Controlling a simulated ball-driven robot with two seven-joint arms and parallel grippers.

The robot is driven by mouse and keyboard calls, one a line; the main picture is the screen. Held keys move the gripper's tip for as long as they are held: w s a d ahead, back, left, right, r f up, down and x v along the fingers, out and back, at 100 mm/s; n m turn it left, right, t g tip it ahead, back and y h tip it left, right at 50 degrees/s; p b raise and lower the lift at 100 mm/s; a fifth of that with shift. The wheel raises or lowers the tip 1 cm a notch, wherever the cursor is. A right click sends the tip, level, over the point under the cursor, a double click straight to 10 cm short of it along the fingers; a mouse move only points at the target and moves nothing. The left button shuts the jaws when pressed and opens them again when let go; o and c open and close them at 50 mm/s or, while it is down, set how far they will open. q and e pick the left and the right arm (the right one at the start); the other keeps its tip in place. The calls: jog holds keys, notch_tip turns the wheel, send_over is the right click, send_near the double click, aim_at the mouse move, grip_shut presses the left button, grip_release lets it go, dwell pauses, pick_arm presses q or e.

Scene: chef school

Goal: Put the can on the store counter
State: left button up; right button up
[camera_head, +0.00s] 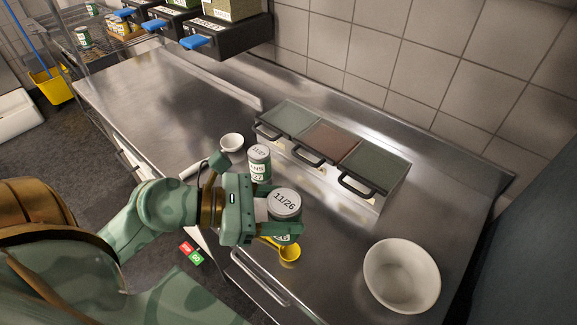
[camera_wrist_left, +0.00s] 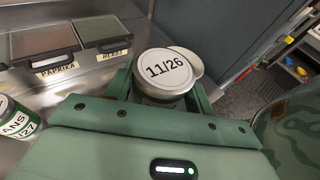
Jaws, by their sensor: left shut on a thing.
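My left gripper (camera_head: 277,215) is shut on a can (camera_head: 285,204) with a white lid marked 11/26. In the left wrist view the same can (camera_wrist_left: 165,72) is between the gripper's two fingers (camera_wrist_left: 160,95), lid up. The can is upright over the front part of the steel counter (camera_head: 335,240). I cannot tell whether its base touches the counter. A second can (camera_head: 260,165), marked 11/27, stands just behind my gripper on the counter. It shows partly at the left edge of the left wrist view (camera_wrist_left: 16,120). My right gripper is not in view.
A white bowl (camera_head: 401,276) sits at the right and a small white cup (camera_head: 232,142) by the second can. A yellow scoop (camera_head: 289,252) lies near the held can. A lidded container row (camera_head: 375,200) stands behind. The counter's left part (camera_head: 165,110) is clear.

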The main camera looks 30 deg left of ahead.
pick_arm(q)
jog(key=w+f+b, duration=0.8)
jog(key=w, duration=0.1)
jog(key=w+a+f+b, duration=0.1)
jog(key=w+f+b, duration=0.3)
jog(key=f+b, duration=0.1)
jog(key=shift+w, duration=0.25)
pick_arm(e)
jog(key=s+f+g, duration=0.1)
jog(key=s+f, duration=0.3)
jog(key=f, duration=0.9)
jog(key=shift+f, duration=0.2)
